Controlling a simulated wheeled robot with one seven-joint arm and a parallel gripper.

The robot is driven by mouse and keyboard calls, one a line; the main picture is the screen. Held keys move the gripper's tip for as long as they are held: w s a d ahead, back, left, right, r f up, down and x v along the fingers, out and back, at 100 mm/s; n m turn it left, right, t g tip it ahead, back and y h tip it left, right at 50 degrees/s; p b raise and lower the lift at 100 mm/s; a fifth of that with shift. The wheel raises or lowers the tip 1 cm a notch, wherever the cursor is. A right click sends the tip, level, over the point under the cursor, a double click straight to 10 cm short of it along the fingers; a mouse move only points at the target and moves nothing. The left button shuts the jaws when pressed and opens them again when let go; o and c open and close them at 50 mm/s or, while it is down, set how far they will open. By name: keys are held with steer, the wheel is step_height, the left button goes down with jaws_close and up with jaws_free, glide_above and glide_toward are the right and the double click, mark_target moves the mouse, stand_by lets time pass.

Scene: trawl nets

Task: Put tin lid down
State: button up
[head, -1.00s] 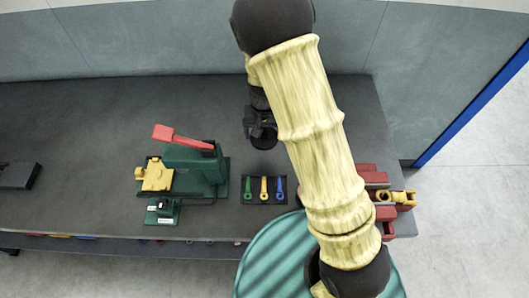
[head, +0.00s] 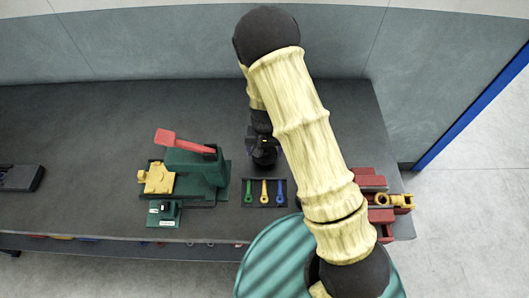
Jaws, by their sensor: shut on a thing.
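My gripper (head: 262,146) is over the dark bench, just behind the small black tray of coloured spanners. It is shut on a dark, round, flat thing, which I take to be the tin lid (head: 264,159). The lid is small and dark against the bench, and the gripper partly hides it. I cannot tell whether the lid touches the bench or hangs just above it.
The spanner tray (head: 264,204) lies just in front of the gripper. A green machine with a red lever (head: 187,170) stands to the left. The bench (head: 90,130) is clear at the back left.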

mark_target(264, 154)
steer(key=shift+f, duration=1.35)
steer(key=shift+f, duration=0.2)
steer(key=o, duration=0.9)
steer(key=shift+r, duration=0.1)
steer(key=shift+c, duration=0.2)
step_height(264, 154, up, 12)
steer(key=shift+r+b, duration=0.15)
steer(key=shift+b, duration=0.9)
